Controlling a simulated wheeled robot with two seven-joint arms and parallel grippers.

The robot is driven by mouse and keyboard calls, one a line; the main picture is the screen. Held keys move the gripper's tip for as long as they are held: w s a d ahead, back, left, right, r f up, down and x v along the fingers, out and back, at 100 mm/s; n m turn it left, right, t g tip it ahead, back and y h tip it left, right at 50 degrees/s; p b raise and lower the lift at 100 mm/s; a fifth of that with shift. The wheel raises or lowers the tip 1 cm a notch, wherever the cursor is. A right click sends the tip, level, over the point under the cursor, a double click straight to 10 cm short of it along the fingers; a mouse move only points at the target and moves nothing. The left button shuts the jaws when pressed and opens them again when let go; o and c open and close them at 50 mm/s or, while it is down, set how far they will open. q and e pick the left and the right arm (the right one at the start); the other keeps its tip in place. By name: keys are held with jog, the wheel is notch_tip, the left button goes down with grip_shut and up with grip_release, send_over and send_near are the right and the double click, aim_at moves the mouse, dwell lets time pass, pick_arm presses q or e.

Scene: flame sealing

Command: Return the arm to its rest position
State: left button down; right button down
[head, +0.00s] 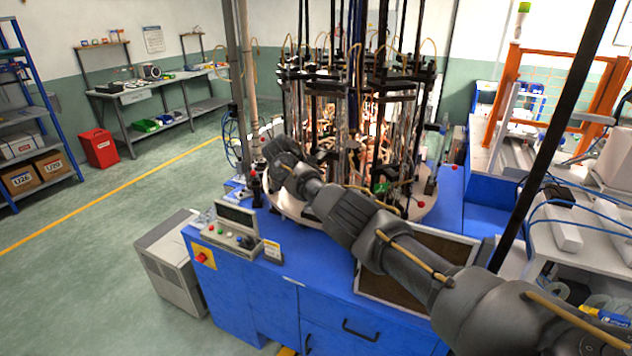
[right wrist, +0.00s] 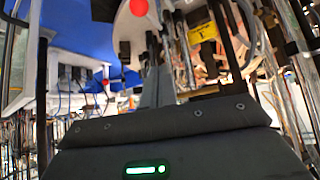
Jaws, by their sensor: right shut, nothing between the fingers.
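My right arm (head: 350,217) comes in from the lower right of the head view. It reaches over the blue machine (head: 240,285) toward the round glass-tube carousel (head: 350,120). Its far end is in front of the carousel's left side, and the fingers are hard to make out there. In the right wrist view my right gripper (right wrist: 157,88) is shut and empty, with its dark body across the bottom. A red ball (right wrist: 139,7) shows above it, and metal parts of the machine surround it. My left gripper is not in view.
A control box (head: 230,230) with buttons stands on the machine's front left corner. Dark upright posts (head: 243,90) and glass tubes stand close around the arm's far end. A grey cabinet (head: 170,260) stands at left. The green floor (head: 90,270) beyond is open.

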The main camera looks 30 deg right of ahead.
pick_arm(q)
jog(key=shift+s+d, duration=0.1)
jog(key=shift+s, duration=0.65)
pick_arm(e)
jog(key=shift+w+a, duration=0.3)
jog(key=shift+a, duration=0.3)
jog(key=shift+s+d, duration=0.1)
